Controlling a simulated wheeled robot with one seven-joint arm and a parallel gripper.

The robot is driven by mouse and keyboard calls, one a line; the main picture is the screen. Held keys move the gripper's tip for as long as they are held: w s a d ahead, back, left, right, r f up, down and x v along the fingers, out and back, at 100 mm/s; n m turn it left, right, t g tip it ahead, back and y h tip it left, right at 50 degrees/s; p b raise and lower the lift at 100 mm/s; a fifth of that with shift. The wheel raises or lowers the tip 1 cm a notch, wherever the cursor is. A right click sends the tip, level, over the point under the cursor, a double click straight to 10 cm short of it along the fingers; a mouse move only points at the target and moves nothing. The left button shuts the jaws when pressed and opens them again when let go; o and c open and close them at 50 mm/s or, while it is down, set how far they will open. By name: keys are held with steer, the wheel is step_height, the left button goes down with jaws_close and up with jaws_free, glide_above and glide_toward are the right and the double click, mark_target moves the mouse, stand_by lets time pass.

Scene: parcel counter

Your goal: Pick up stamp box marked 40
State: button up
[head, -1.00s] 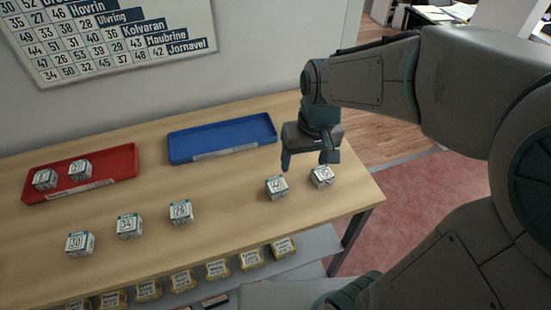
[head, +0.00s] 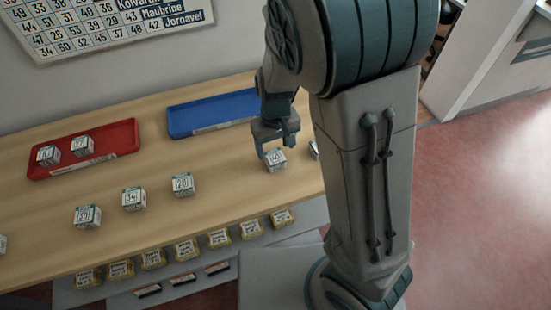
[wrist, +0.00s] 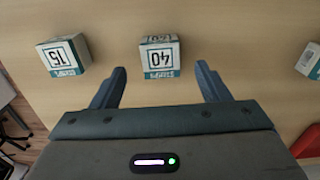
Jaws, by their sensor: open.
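The stamp box marked 40 (wrist: 160,58) is a small white cube with teal edging on the wooden counter. In the wrist view it stands just ahead of my fingertips, centred between them. In the head view the same box (head: 276,161) lies directly below my gripper (head: 278,147). My gripper (wrist: 162,72) is open and empty, its two fingers spread wider than the box. I cannot tell the exact height gap.
A box marked 15 (wrist: 63,57) stands left of it in the wrist view. Boxes marked 20 (head: 182,185), 34 (head: 134,199) and 30 (head: 87,217) stand along the counter. A blue tray (head: 190,131) is empty; a red tray (head: 122,133) holds two boxes.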

mark_target(275, 156)
steer(key=shift+w+a+f, duration=0.1)
steer(key=shift+w+f, duration=0.05)
steer(key=shift+f, duration=2.6)
steer(key=c, duration=1.1)
